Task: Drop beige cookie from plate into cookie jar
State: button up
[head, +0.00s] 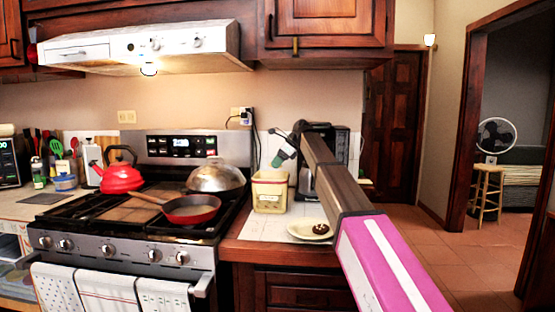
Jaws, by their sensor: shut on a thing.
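The cookie jar (270,195) is a cream, squarish container with an open top, on the counter right of the stove. A pale plate (297,231) lies in front of it to the right, with a dark brown cookie (320,228) on it. No beige cookie shows on the plate. My gripper (277,163) points down and left, above the jar and apart from it. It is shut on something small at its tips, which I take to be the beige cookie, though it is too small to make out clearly.
A stove with a red kettle (120,178), a red pan (193,209) and a domed lidded pan (216,177) stands left of the jar. A dark appliance (338,147) stands behind my arm. The counter around the plate is mostly clear.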

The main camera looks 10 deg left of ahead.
jog(key=shift+f, duration=1.7)
jog(key=o, duration=1)
jog(key=shift+v, duration=5.4)
